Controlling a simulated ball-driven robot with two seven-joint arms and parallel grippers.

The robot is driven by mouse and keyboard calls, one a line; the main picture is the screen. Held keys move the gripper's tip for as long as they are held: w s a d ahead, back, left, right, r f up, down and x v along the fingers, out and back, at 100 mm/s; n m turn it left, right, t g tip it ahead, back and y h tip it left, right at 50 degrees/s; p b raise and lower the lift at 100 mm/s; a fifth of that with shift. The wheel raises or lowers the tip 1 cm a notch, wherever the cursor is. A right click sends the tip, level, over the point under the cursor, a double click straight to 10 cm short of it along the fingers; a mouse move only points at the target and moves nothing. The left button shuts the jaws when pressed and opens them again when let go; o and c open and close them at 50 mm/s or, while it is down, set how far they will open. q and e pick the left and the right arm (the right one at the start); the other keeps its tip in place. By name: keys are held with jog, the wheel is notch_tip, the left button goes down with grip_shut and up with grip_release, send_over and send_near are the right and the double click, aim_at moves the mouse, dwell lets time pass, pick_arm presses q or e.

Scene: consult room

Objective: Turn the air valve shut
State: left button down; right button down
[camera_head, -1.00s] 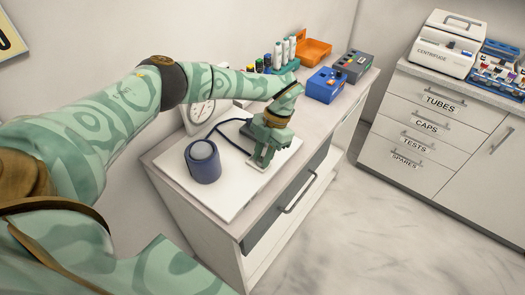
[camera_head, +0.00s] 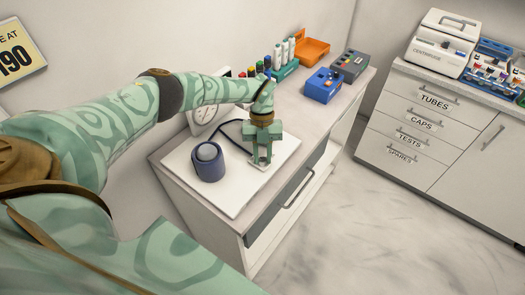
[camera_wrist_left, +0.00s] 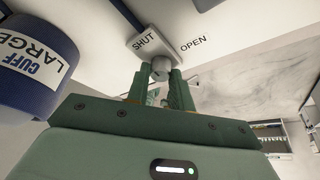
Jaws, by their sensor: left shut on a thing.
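My left gripper (camera_head: 261,158) points down over the white board on the cabinet top. In the left wrist view its fingers (camera_wrist_left: 161,78) are shut on a small grey valve knob (camera_wrist_left: 161,66). Beyond the knob is a small pale plate marked SHUT (camera_wrist_left: 145,41). The word OPEN (camera_wrist_left: 193,44) is printed to its right on the board. The gripper hides the valve in the head view, and I cannot tell exactly where the knob points. My right gripper is not in view.
A blue cuff roll (camera_head: 208,162) stands close left of the gripper, also in the wrist view (camera_wrist_left: 35,62). Blue box (camera_head: 324,86), grey box (camera_head: 350,65) and orange tray (camera_head: 312,50) stand farther back.

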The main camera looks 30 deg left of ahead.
pick_arm(q)
jog(key=shift+r+n+p, duration=0.1)
jog(key=shift+n+p, duration=0.2)
jog(key=shift+n, duration=0.2)
jog(key=shift+t, duration=0.3)
jog(key=c, duration=1.2)
grip_release()
jog(key=shift+c, duration=0.2)
jog(key=v, duration=1.6)
jog(key=shift+w+a, duration=0.2)
jog(key=shift+a, duration=0.1)
